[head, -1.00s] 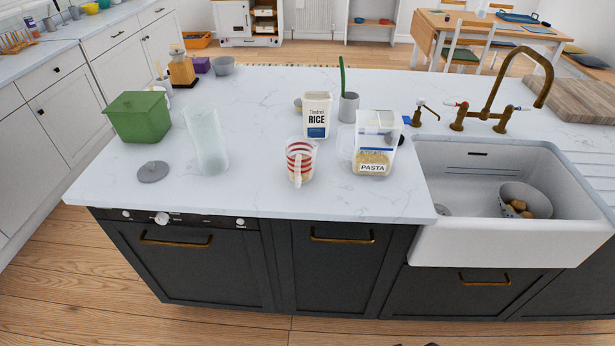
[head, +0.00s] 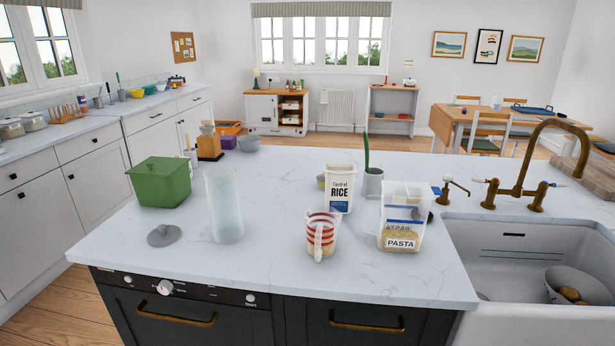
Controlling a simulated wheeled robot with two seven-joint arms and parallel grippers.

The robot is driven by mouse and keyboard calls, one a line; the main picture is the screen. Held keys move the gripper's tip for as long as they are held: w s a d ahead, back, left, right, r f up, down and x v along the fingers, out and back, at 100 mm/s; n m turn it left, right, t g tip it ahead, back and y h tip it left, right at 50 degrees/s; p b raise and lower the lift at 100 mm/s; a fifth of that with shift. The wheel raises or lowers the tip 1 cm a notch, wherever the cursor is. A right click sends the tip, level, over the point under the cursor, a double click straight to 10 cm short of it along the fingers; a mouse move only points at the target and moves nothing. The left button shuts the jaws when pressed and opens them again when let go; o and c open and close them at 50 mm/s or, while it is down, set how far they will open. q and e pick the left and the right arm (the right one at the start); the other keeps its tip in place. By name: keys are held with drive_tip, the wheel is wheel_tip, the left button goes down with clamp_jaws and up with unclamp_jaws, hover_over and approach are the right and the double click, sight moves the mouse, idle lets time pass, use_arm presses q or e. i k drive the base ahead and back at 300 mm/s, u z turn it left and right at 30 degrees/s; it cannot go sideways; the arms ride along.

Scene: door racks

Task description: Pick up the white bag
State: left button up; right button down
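A white upright package labelled RICE (head: 339,190) stands on the marble island top, behind the red-striped measuring jug (head: 322,235) and left of the pasta container. It is the closest match to a white bag that I see; its front has a dark blue lower label. Neither of my grippers is in view.
A clear PASTA container (head: 403,217), a grey pot with a green stem (head: 372,181), a frosted tall vessel (head: 224,205), a grey lid (head: 164,235) and a green bin (head: 160,182) stand on the island top (head: 275,263). A sink (head: 530,235) and brass tap (head: 520,175) are right.

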sight(340, 178)
drive_tip(key=z, duration=0.25)
drive_tip(key=i, duration=1.05)
drive_tip(key=z, duration=0.2)
